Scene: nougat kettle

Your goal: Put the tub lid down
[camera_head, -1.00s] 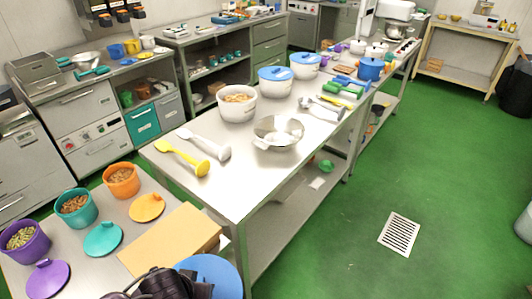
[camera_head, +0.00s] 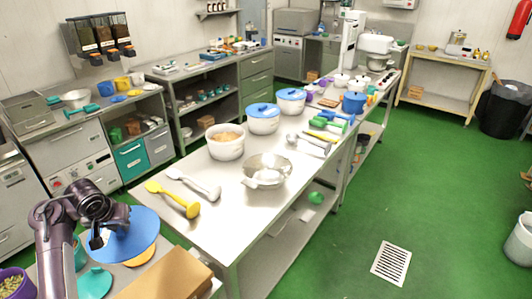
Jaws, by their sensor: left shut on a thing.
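The blue round tub lid (camera_head: 138,240) is held by my left gripper (camera_head: 100,232) at its near left edge. The lid hangs over the low side table at the lower left, and it covers part of the orange lid and the tubs there. I cannot tell exactly how high it is above them. A white tub (camera_head: 225,150) with brown contents stands open on the long steel table (camera_head: 215,192). Two other white tubs (camera_head: 263,125) (camera_head: 291,107) behind it wear blue lids. My right gripper is not in view.
A yellow ladle (camera_head: 172,200) and a white one (camera_head: 195,184) lie left of a steel colander (camera_head: 268,168). A cardboard box (camera_head: 168,278), a teal lid (camera_head: 95,283) and a purple tub (camera_head: 14,283) are at the lower left.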

